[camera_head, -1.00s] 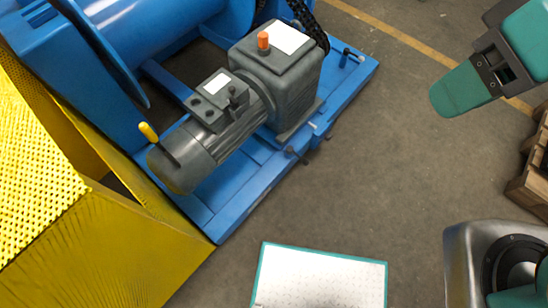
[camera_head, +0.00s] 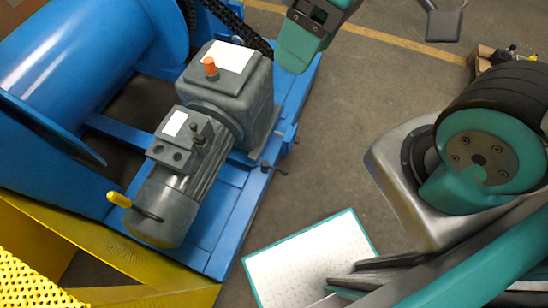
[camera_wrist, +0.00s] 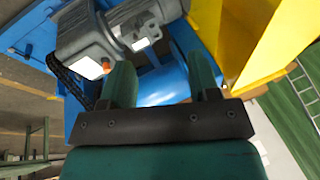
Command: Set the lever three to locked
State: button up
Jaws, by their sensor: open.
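The grey motor and gearbox (camera_head: 225,95) sit on a blue frame. A yellow-handled lever (camera_head: 119,200) sticks out at the motor's rear end. A small dark lever (camera_head: 197,138) stands on the motor's terminal box. Another thin dark lever (camera_head: 272,168) projects from the frame's side. No number shows, so I cannot tell which is lever three or its setting. In the wrist view, my gripper (camera_wrist: 162,64) has its two teal fingers apart with nothing between them. The gearbox (camera_wrist: 88,42) lies beyond the left finger, and its orange cap (camera_wrist: 106,65) shows beside it.
A blue drum (camera_head: 90,50) and black chain (camera_head: 235,22) lie behind the gearbox. Yellow mesh guarding (camera_head: 35,265) fills the lower left. A white teal-edged panel (camera_head: 305,255) is on the floor below.

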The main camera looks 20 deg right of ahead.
aim_at(265, 166)
jog(key=z, duration=1.85)
jog(key=k, duration=0.4)
jog(key=u, duration=0.1)
